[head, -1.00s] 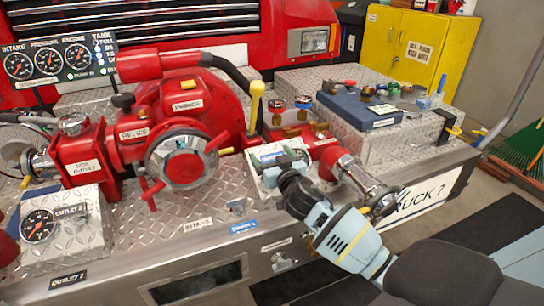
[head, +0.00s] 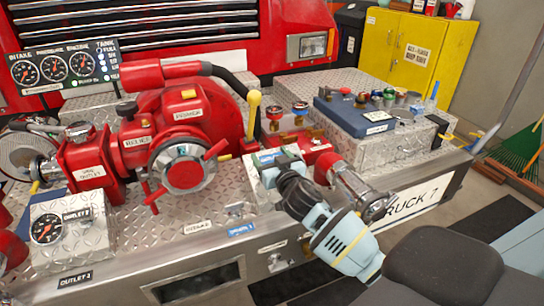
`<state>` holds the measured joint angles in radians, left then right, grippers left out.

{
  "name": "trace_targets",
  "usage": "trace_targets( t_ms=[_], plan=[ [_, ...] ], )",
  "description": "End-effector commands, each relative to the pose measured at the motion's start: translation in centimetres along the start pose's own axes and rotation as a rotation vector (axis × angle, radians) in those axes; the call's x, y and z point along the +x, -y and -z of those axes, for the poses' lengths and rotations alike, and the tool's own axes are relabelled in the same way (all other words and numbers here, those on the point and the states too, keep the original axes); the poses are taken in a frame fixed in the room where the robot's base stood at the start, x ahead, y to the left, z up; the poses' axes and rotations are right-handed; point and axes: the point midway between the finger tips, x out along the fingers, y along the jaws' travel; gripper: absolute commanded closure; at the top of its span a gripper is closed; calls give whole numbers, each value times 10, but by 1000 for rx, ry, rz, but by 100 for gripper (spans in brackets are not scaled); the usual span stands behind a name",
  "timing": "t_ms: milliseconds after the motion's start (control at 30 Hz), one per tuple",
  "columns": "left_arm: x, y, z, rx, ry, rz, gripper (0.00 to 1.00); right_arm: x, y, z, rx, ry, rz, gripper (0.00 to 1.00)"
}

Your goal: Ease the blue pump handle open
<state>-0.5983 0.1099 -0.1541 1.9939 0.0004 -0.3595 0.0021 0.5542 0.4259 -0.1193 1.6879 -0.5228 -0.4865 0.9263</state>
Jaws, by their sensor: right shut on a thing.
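My right gripper (head: 278,164) reaches in from the lower right, over a small pale box on the bumper deck. Its jaws are shut on a small blue piece (head: 268,156) at that box, which I take to be the blue pump handle. The fingers and wrist hide most of the handle, so how far it is turned cannot be told. The red pump (head: 180,120) with its round, red-armed front valve stands to the left of the gripper. My left gripper is not in view.
A yellow-knobbed lever (head: 254,108) stands just behind the gripper. A red-and-chrome outlet (head: 355,190) is close to its right. A blue tray (head: 350,115) of small fittings lies farther right. Bare diamond plate (head: 210,208) lies left of the gripper.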

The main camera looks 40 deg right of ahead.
Motion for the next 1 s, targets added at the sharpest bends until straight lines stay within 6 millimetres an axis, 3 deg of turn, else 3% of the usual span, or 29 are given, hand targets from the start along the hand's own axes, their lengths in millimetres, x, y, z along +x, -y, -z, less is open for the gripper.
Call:
trace_targets(
  t_ms=[267,300,433,767,1000],
  plan=[
    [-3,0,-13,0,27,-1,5,0,1,4,2,-9,3,68],
    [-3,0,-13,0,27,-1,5,0,1,4,2,-9,3,22],
    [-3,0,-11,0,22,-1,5,0,0,3,1,-7,2,5],
    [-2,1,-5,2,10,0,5,-2,0,2,1,-5,1,5],
    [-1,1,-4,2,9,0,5,-28,0,1,1,-4,2,5]
  ],
)
